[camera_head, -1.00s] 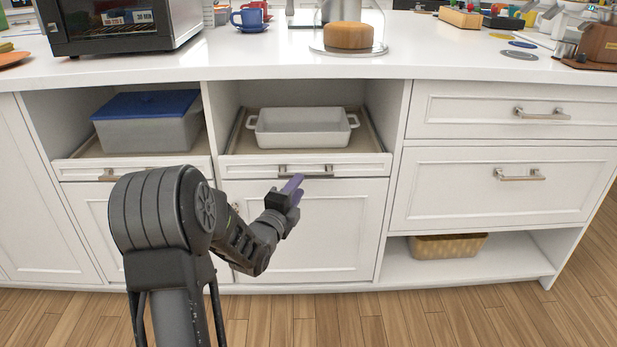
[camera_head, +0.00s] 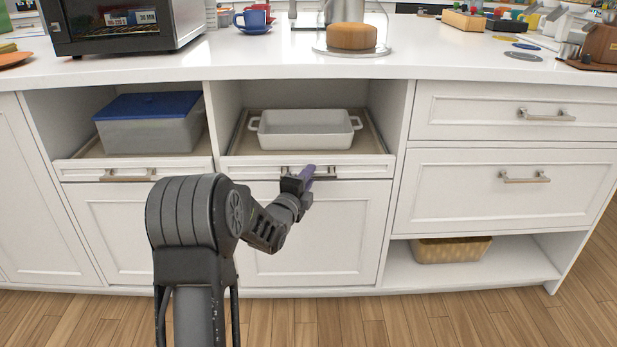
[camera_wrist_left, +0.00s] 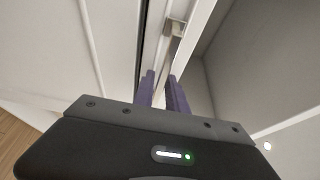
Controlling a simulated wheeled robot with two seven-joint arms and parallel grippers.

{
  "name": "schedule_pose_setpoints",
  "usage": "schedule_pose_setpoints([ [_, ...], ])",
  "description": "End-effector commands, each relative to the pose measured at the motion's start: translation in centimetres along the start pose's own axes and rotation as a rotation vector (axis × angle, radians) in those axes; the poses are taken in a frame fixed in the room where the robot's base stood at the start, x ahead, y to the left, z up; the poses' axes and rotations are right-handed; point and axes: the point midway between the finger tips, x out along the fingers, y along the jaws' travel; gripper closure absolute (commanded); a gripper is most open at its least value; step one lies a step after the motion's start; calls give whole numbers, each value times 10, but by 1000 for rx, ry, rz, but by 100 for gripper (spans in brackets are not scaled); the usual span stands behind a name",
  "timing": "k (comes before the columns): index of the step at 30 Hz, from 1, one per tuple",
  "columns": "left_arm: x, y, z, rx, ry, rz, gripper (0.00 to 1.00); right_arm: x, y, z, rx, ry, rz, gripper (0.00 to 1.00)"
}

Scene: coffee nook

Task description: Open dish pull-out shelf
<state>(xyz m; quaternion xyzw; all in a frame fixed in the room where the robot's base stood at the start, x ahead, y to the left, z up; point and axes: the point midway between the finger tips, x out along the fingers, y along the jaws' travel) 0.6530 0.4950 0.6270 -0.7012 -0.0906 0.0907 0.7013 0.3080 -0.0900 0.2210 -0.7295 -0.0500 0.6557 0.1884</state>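The dish pull-out shelf (camera_head: 240,167) is in the middle bay of the white cabinet, with a white two-handled baking dish (camera_head: 305,130) on it. Its metal bar handle (camera_head: 325,172) is on the low front panel and also shows in the left wrist view (camera_wrist_left: 174,45). My left gripper (camera_head: 307,174), with purple fingers, is at the handle and hides part of it. In the left wrist view, the fingers (camera_wrist_left: 161,88) are apart, with the bar running down toward the gap between them. Contact cannot be told. My right gripper is not in view.
A left pull-out shelf holds a blue-lidded box (camera_head: 150,120). Drawers (camera_head: 505,190) are at the right, above an open bay with a wicker basket (camera_head: 450,249). The countertop (camera_head: 270,62) overhangs the shelves. The wooden floor (camera_head: 420,318) in front is clear.

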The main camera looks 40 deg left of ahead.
Motion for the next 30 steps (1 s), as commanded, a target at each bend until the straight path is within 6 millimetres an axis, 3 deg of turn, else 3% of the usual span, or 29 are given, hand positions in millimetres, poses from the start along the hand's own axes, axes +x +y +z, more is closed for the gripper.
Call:
schedule_pose_setpoints([
  [6, 0, 0, 0, 0, 0, 0, 100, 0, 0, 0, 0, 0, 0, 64],
  [30, 0, 0, 0, 0, 0, 1, 100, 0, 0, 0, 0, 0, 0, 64],
])
